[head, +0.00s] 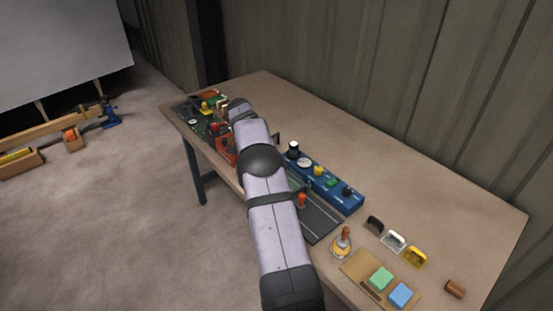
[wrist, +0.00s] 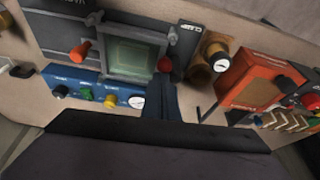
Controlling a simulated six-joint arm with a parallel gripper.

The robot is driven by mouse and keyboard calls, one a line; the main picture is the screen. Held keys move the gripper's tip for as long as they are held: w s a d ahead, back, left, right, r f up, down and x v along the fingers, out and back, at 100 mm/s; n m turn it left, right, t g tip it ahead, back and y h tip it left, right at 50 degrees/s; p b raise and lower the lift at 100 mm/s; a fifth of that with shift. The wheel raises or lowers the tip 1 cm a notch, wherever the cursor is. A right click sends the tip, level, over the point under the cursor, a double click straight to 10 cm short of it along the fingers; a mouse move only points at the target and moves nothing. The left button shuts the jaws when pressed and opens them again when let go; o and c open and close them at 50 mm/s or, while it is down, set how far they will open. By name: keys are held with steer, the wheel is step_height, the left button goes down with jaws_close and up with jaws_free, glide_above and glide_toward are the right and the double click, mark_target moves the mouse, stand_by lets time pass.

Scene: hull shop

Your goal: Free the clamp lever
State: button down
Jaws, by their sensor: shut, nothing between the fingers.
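In the wrist view, my gripper (wrist: 166,98) points at the bench with its dark fingers together and nothing visible between them. Just beyond the fingertips is a red ball knob (wrist: 165,64), at the edge of a dark panel with a greenish screen (wrist: 132,54). To its right stands a dark grey block (wrist: 184,48) with a small label plate (wrist: 188,28), whose lettering is too small to read surely. I cannot tell for certain whether the red knob belongs to the clamp lever. Contact between fingers and knob is not clear. In the head view, my arm hides this area.
An orange lever (wrist: 80,51) is left of the screen. A blue control box (head: 325,182) with knobs, a brown cylinder (wrist: 209,58) and an orange box (wrist: 258,84) stand close around. A flask (head: 342,243) and coloured blocks lie nearer. The bench's wall side is clear.

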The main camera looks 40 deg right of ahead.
steer(key=shift+w+a+p, duration=0.35)
steer(key=shift+w+a, duration=0.25)
steer(key=shift+w, duration=0.1)
steer(key=shift+w+a+f, duration=0.1)
steer(key=shift+w, duration=0.05)
stand_by(0.4)
step_height(320, 180, up, 11)
steer(key=p, duration=0.1)
steer(key=shift+d, duration=0.25)
stand_by(0.7)
stand_by(0.5)
